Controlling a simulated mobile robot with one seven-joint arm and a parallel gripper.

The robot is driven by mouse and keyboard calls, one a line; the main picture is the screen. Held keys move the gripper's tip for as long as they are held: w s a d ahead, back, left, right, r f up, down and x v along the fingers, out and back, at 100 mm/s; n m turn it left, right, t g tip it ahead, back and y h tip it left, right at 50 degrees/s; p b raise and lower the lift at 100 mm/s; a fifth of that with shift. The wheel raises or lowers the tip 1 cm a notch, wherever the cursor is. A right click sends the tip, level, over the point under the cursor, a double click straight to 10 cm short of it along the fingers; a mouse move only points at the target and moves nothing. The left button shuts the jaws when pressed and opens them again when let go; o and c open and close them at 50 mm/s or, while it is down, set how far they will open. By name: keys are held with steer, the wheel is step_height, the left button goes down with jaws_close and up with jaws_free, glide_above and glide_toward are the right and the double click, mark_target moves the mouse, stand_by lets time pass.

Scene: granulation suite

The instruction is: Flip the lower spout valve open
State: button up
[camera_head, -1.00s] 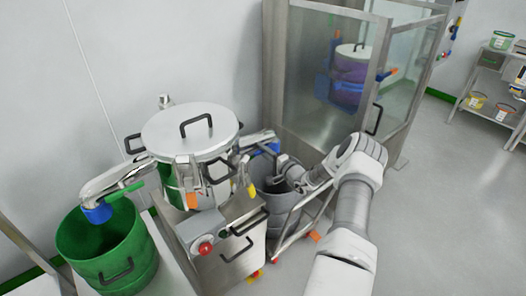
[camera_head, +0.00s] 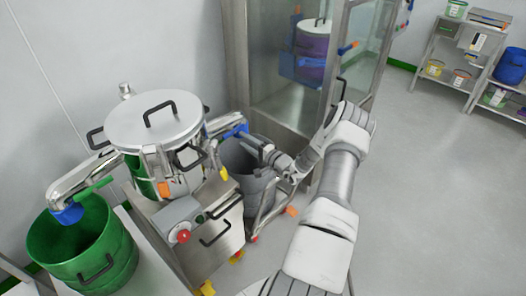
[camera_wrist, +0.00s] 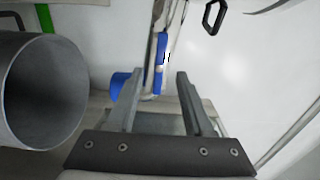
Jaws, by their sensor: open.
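A lidded steel vessel (camera_head: 155,120) has a spout on each side. The left spout (camera_head: 85,175) has a blue end and a green lever and hangs over a green bin. The right spout (camera_head: 228,122) has a blue part beside a grey bin; I cannot tell its valve position. My gripper (camera_head: 265,150) is near this right spout, above the grey bin. In the wrist view my gripper (camera_wrist: 160,85) is open and empty, with a blue bar (camera_wrist: 160,50) on the spout beyond the fingertips and a blue collar (camera_wrist: 118,84) to the left. Contact is not visible.
The grey bin (camera_head: 250,175) stands below my gripper, its mouth showing at the left of the wrist view. The green bin (camera_head: 80,245) is at lower left. A control box with a red button (camera_head: 183,236) fronts the vessel.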

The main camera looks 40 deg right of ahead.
steer(key=s+d, duration=0.1)
steer(key=s, duration=0.8)
steer(key=shift+s+d, duration=0.15)
steer(key=shift+s, duration=0.15)
